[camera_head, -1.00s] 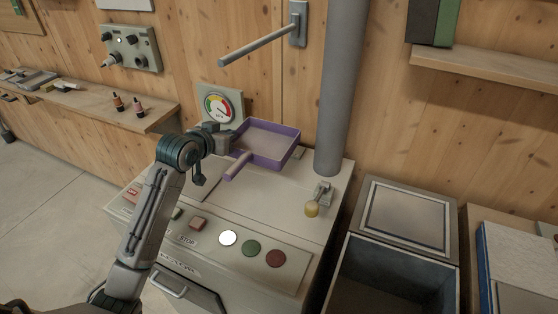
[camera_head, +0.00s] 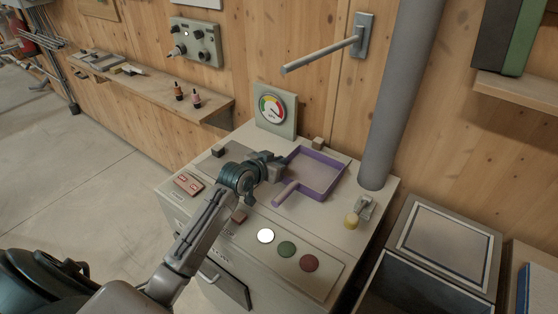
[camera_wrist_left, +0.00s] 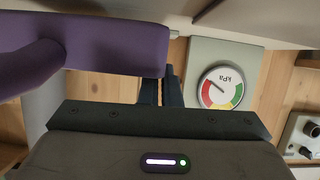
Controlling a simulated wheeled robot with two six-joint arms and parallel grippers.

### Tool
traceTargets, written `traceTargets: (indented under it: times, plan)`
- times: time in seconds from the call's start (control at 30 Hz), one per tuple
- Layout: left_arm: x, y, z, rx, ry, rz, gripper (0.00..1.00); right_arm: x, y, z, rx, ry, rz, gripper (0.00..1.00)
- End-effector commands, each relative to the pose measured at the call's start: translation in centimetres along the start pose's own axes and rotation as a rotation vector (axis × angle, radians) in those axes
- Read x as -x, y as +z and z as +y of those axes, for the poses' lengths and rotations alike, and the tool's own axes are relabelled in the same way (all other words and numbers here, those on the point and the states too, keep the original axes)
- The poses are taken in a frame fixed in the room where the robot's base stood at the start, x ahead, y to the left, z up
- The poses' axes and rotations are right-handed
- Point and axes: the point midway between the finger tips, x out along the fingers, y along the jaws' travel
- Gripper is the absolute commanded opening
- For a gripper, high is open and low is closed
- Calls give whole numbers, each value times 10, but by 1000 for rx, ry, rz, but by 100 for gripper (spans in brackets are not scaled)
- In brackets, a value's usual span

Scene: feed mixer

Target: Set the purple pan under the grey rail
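The purple pan (camera_head: 315,172), a shallow square tray with a handle at its front, is over the top of the pale machine (camera_head: 240,145). My left gripper (camera_head: 280,166) is shut on the pan's left side and covers part of its wall. I cannot tell whether the pan touches the top. In the left wrist view the pan (camera_wrist_left: 100,45) hides part of my fingers, which are close together. A grey bar (camera_head: 325,54), the only rail-like thing I see, sticks out from a wall bracket, above and behind the pan. My right gripper is not in view.
A thick grey pipe (camera_head: 402,100) stands right of the pan. A yellow-knobbed lever (camera_head: 356,216) is at the right front of the top. A gauge (camera_head: 274,109) stands behind, and several buttons (camera_head: 287,249) are on the front. An open bin (camera_head: 415,285) is to the right.

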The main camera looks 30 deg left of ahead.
Motion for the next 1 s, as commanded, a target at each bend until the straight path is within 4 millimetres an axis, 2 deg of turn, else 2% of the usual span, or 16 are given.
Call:
traceTargets:
  times: [0.6, 0.7, 0.73, 1.0]
  plan:
    - [-4, 10, 0, 0, 0, 1, 0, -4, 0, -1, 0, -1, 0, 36]
    - [-5, 11, 0, 0, 0, 0, 23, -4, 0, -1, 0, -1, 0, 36]
    - [-5, 11, 0, 0, 0, 0, 25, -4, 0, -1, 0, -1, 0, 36]
    - [-4, 10, 0, 0, 0, 0, 25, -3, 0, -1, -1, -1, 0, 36]
